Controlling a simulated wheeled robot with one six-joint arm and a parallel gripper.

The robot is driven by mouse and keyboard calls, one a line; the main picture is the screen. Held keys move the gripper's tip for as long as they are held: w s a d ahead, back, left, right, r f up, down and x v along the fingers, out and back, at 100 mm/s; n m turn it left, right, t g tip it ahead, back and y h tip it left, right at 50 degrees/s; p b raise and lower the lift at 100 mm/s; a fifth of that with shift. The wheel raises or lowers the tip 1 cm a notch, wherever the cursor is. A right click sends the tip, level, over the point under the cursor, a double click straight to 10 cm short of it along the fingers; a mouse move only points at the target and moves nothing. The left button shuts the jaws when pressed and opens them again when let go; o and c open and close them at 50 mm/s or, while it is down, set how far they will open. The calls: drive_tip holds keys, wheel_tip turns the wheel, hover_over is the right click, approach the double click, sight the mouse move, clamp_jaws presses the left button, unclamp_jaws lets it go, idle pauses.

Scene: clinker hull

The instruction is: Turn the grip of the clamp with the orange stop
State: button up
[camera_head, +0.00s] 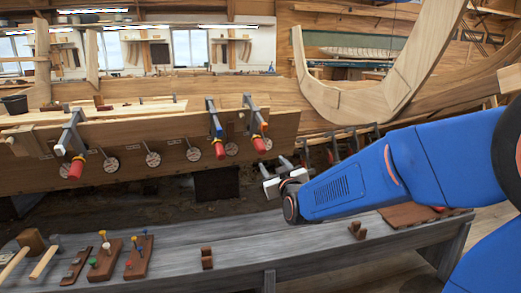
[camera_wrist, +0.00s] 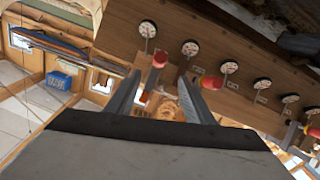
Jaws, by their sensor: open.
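The clamp with the orange stop (camera_head: 264,127) is the rightmost of the clamps on the wooden plank. Its red grip (camera_head: 259,144) hangs at the lower end, in front of the plank. In the wrist view this red grip (camera_wrist: 160,60) shows between my fingers, with the orange part (camera_wrist: 144,97) nearer the finger roots. My gripper (camera_head: 270,178) is below and slightly right of the grip in the head view. Its two fingers (camera_wrist: 157,90) are apart with nothing held. I cannot tell how far the grip is from the fingertips.
A blue-topped clamp with a red grip (camera_head: 219,148) is close on the left. Round dials (camera_head: 153,159) line the plank (camera_head: 130,128). A grey bench (camera_head: 180,255) with wooden blocks and small tools stands below.

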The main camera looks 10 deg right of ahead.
sight(261, 148)
drive_tip(key=w, duration=1.6)
drive_tip(key=shift+w+a, duration=0.2)
drive_tip(key=shift+w, duration=0.2)
drive_tip(key=shift+c, duration=0.3)
drive_tip(key=c, duration=1)
